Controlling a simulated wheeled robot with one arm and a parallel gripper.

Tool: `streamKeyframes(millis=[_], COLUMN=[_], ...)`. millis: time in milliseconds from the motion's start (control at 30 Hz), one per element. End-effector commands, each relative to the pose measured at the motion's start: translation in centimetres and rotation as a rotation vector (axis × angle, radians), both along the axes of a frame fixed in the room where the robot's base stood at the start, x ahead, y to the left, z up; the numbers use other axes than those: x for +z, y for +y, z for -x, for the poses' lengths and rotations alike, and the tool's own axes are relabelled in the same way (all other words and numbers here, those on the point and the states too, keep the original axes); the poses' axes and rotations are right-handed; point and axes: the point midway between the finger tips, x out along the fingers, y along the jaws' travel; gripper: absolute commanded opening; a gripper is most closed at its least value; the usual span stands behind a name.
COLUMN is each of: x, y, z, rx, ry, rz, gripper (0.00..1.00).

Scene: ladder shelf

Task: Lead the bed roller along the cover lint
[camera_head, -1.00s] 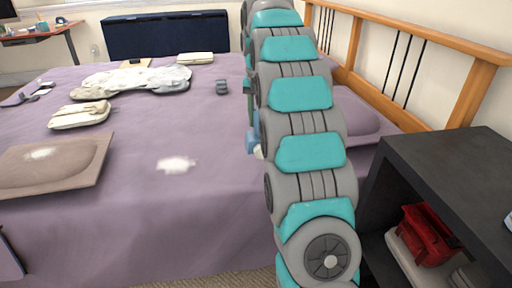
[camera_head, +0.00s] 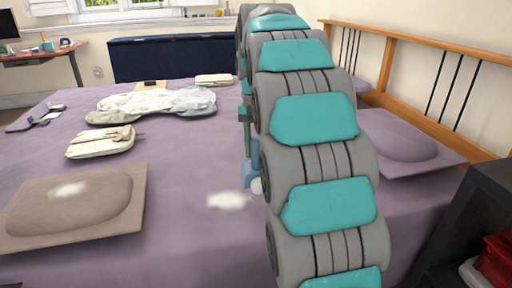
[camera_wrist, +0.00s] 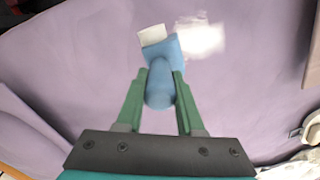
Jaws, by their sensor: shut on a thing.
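The bed roller has a blue handle (camera_wrist: 160,88) and a white head (camera_wrist: 151,35). My gripper (camera_wrist: 161,73) is shut on the handle, with a green finger on each side. In the head view the roller (camera_head: 251,170) shows beside my arm, which hides part of it. A white lint patch (camera_head: 229,201) lies on the purple bed cover (camera_head: 180,240), just left of the roller there. In the wrist view the lint (camera_wrist: 203,37) is right of the roller's head. I cannot tell whether the head touches the cover.
A brown pillow (camera_head: 75,207) with a white patch lies at the left. A cream folded item (camera_head: 100,142) and a crumpled pale garment (camera_head: 155,101) lie farther back. A purple pillow (camera_head: 405,145) and wooden headboard (camera_head: 430,50) are right. A dark shelf unit (camera_head: 480,205) stands near right.

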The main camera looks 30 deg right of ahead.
Motion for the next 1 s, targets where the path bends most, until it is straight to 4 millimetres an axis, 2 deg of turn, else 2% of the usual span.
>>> streamKeyframes(millis=[233,567,633,1000], x=[0.2,-4.4,-3.9,-3.9], y=[0.0,0.3,1.7,8.2], z=[0.0,-0.1,-0.6,-2.4], rx=[0.001,0.002,0.005,0.004], ry=[-0.001,0.001,-0.002,0.0], rz=[0.0,0.001,0.002,0.001], gripper=[0.0,0.0,0.0,0.0])
